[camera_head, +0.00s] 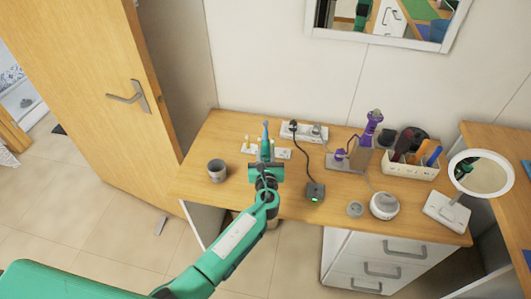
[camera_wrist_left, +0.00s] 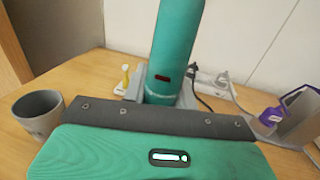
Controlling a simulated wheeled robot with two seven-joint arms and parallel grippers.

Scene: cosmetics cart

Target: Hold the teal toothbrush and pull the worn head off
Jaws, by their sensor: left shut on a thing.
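The teal toothbrush (camera_head: 265,145) stands upright near the back of the desk, its narrow brush head (camera_head: 265,124) pointing up. My left gripper (camera_head: 266,164) is at the toothbrush's near side, shut on its handle. In the left wrist view the thick teal handle (camera_wrist_left: 178,45) rises just beyond the gripper, and its top, with the brush head, is out of frame. The gripper hides the handle's lower part in the head view. A pale holder (camera_head: 282,153) with small upright heads beside it stands around the toothbrush's base. My right gripper is not in view.
A grey cup (camera_head: 217,170) stands left of my gripper. A black charger with a green light (camera_head: 315,191) lies to the right, its cable running to a power strip (camera_head: 303,132). A purple device on a stand, a filled basket (camera_head: 411,166) and a round mirror are farther right.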

